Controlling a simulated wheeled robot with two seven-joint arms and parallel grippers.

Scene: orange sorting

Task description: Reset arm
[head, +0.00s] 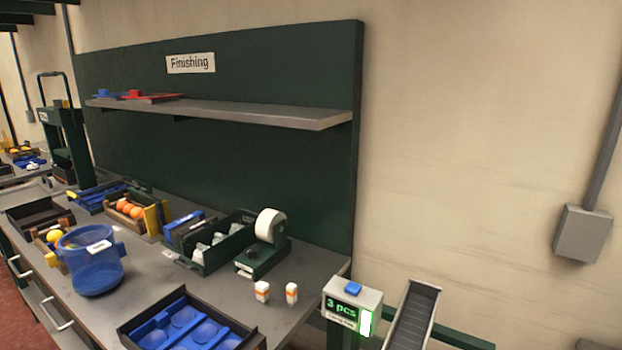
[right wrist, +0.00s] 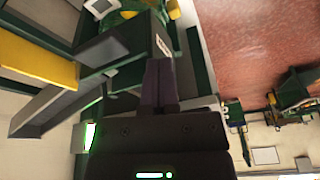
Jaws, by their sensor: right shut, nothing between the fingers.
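My right gripper (right wrist: 159,64) shows in the right wrist view with its two dark fingers together and nothing between them. It appears clear of the fixtures behind it. Neither gripper shows in the head view, and my left gripper is in no view. A crate of oranges (head: 112,213) stands toward the back of the grey worktable (head: 140,292). A dark box (head: 262,343) with a blue moulded tray (head: 159,338) in it stands at the table's near edge.
A blue bucket (head: 95,280) stands on the left part of the table. A label roll dispenser (head: 262,258) and two small white-orange bottles (head: 262,291) stand at the right. A counter display (head: 352,304) and a sloped chute (head: 412,318) lie beyond the table's right end.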

